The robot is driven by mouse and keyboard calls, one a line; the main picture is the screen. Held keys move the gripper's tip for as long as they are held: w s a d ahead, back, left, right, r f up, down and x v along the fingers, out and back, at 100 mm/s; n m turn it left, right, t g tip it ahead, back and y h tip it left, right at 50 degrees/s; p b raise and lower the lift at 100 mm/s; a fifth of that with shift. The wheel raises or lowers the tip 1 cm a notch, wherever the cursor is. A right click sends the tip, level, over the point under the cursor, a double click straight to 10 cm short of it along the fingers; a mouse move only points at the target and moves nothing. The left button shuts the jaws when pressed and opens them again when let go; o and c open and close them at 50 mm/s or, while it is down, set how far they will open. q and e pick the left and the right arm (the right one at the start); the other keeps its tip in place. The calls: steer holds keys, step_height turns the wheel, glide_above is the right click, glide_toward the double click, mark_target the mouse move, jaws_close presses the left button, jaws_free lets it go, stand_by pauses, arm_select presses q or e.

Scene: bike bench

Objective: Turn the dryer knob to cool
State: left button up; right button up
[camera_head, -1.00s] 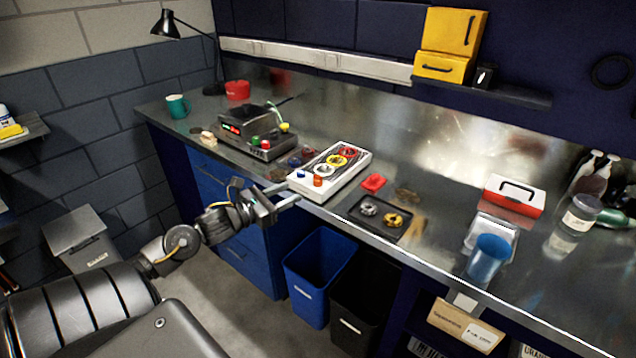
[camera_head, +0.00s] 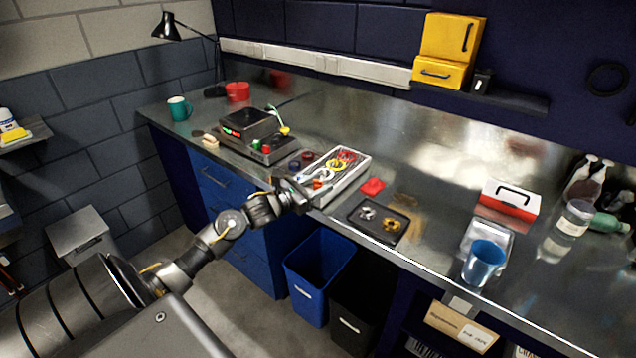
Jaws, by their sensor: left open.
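A white box-shaped unit (camera_head: 345,187), which looks like the dryer, sits at the bench's front edge. Several coloured rings lie in its top. An orange knob (camera_head: 317,184) is on its near left end. My left gripper (camera_head: 299,195) is open at that end, just left of and close to the orange knob. It covers the unit's near left corner, and the small blue button seen there earlier is hidden. I cannot tell whether the fingers touch the knob, nor read any marking or setting. My right gripper is not in view.
A blue cup (camera_head: 484,262) stands farther right. Bins (camera_head: 318,270) stand below the edge.

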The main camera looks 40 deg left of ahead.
arm_select(q)
steer(key=c, duration=0.9)
